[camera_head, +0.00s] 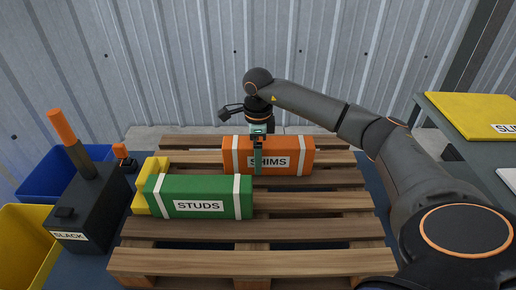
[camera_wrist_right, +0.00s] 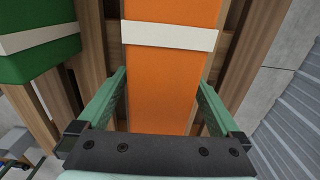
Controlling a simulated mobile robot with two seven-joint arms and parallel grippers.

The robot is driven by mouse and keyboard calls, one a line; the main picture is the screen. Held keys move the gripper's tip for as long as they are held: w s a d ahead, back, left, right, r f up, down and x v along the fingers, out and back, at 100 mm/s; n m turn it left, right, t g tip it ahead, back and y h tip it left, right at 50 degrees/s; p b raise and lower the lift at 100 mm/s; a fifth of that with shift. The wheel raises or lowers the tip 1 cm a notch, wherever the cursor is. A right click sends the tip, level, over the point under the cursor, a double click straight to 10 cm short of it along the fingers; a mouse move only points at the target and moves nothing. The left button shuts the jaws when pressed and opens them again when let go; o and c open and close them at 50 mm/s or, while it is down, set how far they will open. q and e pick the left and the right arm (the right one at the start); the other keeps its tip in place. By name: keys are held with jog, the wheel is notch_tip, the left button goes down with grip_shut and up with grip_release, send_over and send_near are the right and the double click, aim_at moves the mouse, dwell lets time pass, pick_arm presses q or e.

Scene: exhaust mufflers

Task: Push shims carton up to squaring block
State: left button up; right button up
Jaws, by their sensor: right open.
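The orange SHIMS carton (camera_head: 300,155) with white bands lies on the back part of the wooden pallet. A yellow block (camera_head: 152,167), which looks like the squaring block, stands at the pallet's left, partly hidden behind the green STUDS carton (camera_head: 215,187). A gap separates the SHIMS carton from both. My right gripper (camera_head: 258,160) is over the left half of the SHIMS carton, pointing down, one finger in front of its near face. In the right wrist view my right gripper (camera_wrist_right: 162,82) is open, its fingers on either side of the orange carton (camera_wrist_right: 165,75). Contact is unclear. My left gripper is not in view.
A dark box labelled SLACK (camera_head: 85,215) with an orange-topped post stands left of the pallet (camera_head: 250,262), near a blue bin (camera_head: 50,180) and a yellow bin (camera_head: 20,240). A grey table with a yellow sheet (camera_head: 475,113) stands at right. The pallet's front slats are clear.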

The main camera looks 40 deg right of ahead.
jog(key=shift+c, duration=0.2)
grip_shut()
dwell(0.6)
